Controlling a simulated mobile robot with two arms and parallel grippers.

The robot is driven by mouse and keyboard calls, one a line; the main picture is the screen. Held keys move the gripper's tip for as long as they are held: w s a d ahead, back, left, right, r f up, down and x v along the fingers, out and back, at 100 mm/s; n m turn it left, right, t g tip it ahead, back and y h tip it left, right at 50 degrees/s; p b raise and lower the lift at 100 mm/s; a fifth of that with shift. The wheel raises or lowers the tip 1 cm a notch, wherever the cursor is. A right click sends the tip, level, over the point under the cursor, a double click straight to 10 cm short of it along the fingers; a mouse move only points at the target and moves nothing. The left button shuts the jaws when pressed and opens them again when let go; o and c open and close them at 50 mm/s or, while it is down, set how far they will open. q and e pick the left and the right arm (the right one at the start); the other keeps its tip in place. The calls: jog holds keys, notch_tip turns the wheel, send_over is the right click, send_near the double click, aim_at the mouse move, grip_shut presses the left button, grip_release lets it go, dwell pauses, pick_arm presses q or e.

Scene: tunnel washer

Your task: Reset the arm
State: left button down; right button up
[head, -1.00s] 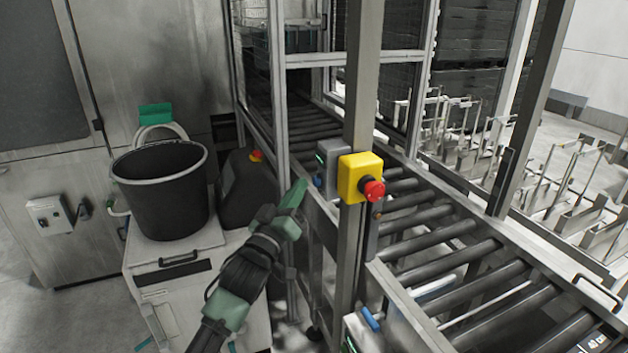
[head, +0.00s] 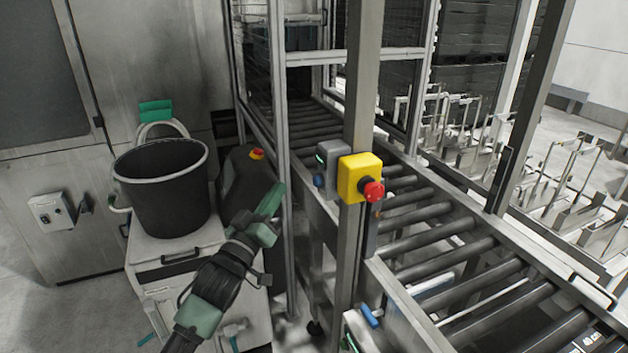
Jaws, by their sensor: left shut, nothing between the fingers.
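My left gripper (head: 270,203) is shut and empty. It is green and dark grey and points up and away, in front of the dark canister with the red-and-yellow cap. It is left of the conveyor frame and apart from the yellow box with the red button (head: 372,190). My left arm comes in from the bottom, left of centre. My right gripper is not in view.
A black bucket (head: 162,200) stands on a white cabinet (head: 150,262) at the left, beside the dark canister (head: 243,182). A roller conveyor (head: 440,240) fills the right, with a metal post (head: 362,90) in front. Grey floor is free at the lower left.

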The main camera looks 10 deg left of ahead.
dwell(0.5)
pick_arm(q)
jog(key=s+a+f+g+y+b, duration=0.1)
jog(key=s+f+g, duration=0.1)
jog(key=f, duration=1.1)
jog(key=s+a+f+g+y+b, duration=0.1)
jog(key=s+f+g, duration=0.15)
jog(key=f, duration=1.15)
jog(key=s+a+f+g+y+b, duration=0.1)
jog(key=s+f+g+y, duration=0.15)
jog(key=f, duration=1.05)
jog(key=s+f+m+g+b, duration=0.1)
jog(key=s+f+g, duration=0.2)
jog(key=s+f, duration=0.6)
jog(key=s+f+m+g+b, duration=0.15)
jog(key=s+f, duration=0.45)
jog(key=f, duration=0.6)
jog(key=s+f+m+g, duration=0.1)
jog(key=s+f, duration=0.4)
jog(key=s, duration=0.7)
jog(key=s+f+m+g+b, duration=0.1)
jog(key=s+f+g, duration=0.3)
jog(key=s, duration=0.8)
jog(key=s+f+m+g, duration=0.1)
jog(key=s+f+g, duration=0.2)
jog(key=s+f, duration=0.5)
jog(key=s, duration=0.4)
jog(key=shift+s+d+f+b, duration=0.2)
jog(key=shift+s+d+b, duration=0.1)
jog(key=shift+b, duration=0.1)
